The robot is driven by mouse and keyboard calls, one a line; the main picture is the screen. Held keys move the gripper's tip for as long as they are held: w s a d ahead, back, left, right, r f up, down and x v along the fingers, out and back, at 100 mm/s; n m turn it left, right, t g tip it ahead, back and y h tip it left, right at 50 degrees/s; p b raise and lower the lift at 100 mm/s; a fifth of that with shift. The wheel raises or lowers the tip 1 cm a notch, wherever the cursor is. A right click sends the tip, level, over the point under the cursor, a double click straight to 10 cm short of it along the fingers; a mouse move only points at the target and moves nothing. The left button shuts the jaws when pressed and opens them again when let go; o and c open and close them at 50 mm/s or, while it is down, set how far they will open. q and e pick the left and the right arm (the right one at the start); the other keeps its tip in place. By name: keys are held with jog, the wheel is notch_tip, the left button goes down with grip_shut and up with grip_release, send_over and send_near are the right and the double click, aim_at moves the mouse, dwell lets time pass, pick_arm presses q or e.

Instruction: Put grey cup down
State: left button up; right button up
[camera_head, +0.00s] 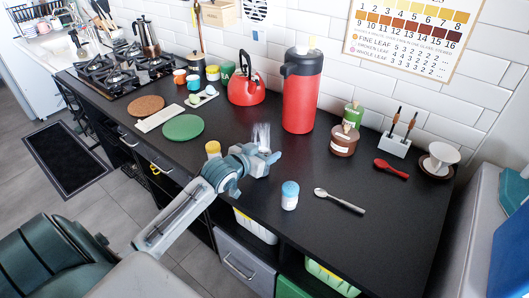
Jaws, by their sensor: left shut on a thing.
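My left gripper (266,155) reaches in from the lower left over the front part of the dark counter (345,230). It is shut on a small grey cup (258,168), which is largely hidden by the gripper. White wispy streaks, like steam, rise just above the cup. From this view I cannot tell whether the cup's base touches the counter. My right gripper is not in view.
A yellow-topped jar (213,149) stands just left of my gripper, and a blue-lidded jar (290,196) stands to its lower right. A red kettle (245,88) and a red flask (300,95) are behind. A spoon (340,201) lies to the right. Counter between is free.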

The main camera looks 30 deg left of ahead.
pick_arm(q)
jog(key=shift+f, duration=0.25)
jog(key=o, duration=1.2)
jog(key=shift+f, duration=0.1)
jog(key=shift+o, duration=0.2)
jog(key=shift+s, duration=0.3)
jog(key=v, duration=0.6)
jog(key=shift+s+r, duration=0.15)
jog(key=shift+r, duration=0.1)
jog(key=shift+p+v, duration=0.55)
jog(key=shift+v, duration=1.95)
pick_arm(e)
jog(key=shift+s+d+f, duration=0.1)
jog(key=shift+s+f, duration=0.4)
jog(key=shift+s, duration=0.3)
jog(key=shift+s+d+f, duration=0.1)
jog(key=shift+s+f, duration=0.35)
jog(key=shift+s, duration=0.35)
